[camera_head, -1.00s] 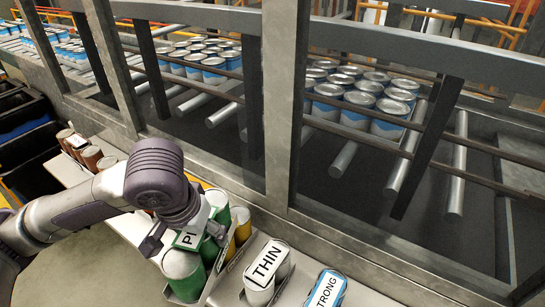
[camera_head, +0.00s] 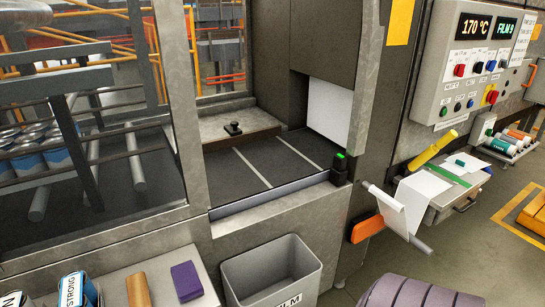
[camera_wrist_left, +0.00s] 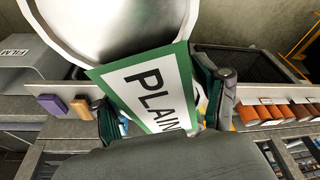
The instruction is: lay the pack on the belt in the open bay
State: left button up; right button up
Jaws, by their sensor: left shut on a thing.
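In the left wrist view my left gripper (camera_wrist_left: 165,108) is shut on a pack with a green-edged white label reading PLAIN (camera_wrist_left: 155,90). A silver can top (camera_wrist_left: 120,25) of this pack fills the upper part of that view. In the head view the open bay shows a dark belt (camera_head: 235,178) with thin pale cross lines and nothing lying on it. The left gripper and the pack are outside the head view. My right gripper is in neither view.
A grey film bin (camera_head: 272,272) stands below the bay. A small post with a green light (camera_head: 340,165) stands at the bay's right front corner. A shelf left of the bin holds a purple block (camera_head: 186,281), a brown block (camera_head: 138,290) and a STRONG pack (camera_head: 73,290).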

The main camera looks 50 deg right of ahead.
aim_at(261, 166)
jog(key=k+z, duration=0.1)
jog(key=z, duration=0.25)
jog(key=l+z, duration=0.15)
jog(key=z, duration=0.25)
jog(key=k+l+z, duration=0.1)
jog(key=z, duration=0.25)
jog(key=i+l, duration=0.65)
jog(key=l, duration=0.2)
jog(key=i+l, duration=0.7)
jog(key=i+l+z, duration=0.1)
jog(key=i+l, duration=0.55)
jog(key=l, duration=0.3)
